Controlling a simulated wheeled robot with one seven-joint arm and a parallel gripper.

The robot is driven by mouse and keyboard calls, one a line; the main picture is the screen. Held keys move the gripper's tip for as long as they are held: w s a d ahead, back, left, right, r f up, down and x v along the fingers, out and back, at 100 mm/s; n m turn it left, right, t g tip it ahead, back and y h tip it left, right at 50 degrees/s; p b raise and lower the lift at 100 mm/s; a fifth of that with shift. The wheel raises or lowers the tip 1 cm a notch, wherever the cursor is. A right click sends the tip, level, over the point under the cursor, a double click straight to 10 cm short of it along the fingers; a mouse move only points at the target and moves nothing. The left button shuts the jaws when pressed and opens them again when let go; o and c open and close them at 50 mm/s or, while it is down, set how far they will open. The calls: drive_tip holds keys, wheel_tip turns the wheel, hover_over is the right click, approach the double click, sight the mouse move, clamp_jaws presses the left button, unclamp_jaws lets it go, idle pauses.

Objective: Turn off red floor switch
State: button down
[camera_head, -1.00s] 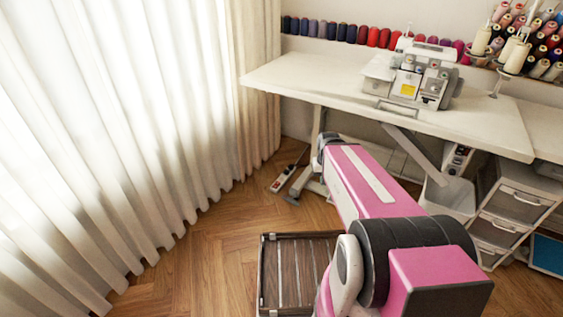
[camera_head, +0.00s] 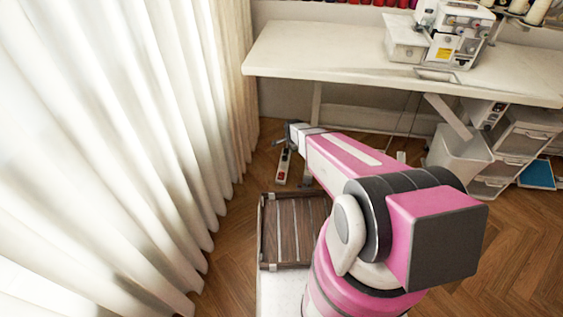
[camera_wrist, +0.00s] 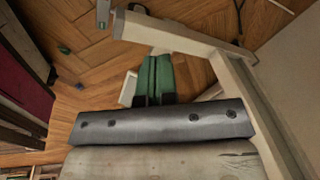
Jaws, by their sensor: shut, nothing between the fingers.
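The red switch is not visible there.
The white sewing table (camera_head: 330,52) stands behind, its pale leg frame (camera_wrist: 180,38) close to my gripper. The curtain (camera_head: 130,130) hangs at left. A slatted wooden crate (camera_head: 290,232) sits in front. A white bin (camera_head: 460,155) and drawers stand at right.

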sight(282, 172)
drive_tip(key=shift+w+a+f+m+t, duration=0.2)
drive_tip(key=shift+w+a+f+m, duration=0.9)
drive_tip(key=shift+f, duration=2.85)
drive_tip(key=shift+w+a+f+m+t, duration=0.2)
drive_tip(key=shift+w+a+f+m, duration=0.85)
drive_tip(key=shift+f, duration=2.9)
drive_tip(key=shift+w+a+f+m+t, duration=0.2)
drive_tip(key=shift+w+a+f+m, duration=0.9)
drive_tip(key=shift+f, duration=2.85)
drive_tip(key=shift+s+d+f, duration=0.15)
drive_tip(key=shift+f, duration=0.45)
drive_tip(key=shift+r, duration=3.5)
drive_tip(key=shift+r, duration=0.1)
drive_tip(key=s+d+r+n+g, duration=0.1)
drive_tip(key=s+d+r+n, duration=0.4)
drive_tip(key=s+r, duration=0.4)
drive_tip(key=s+d+r+n+g, duration=0.1)
drive_tip(key=s+d+r+n, duration=0.3)
drive_tip(key=r, duration=1.5)
drive_tip(key=s+d+r+n+g, duration=0.1)
drive_tip(key=s+d+r+n, duration=0.4)
drive_tip(key=s+r+n, duration=0.6)
wheel_tip(282, 172, up, 4)
drive_tip(key=s, duration=0.2)
drive_tip(key=shift+s+d+y, duration=0.35)
drive_tip(key=shift+s+y, duration=0.05)
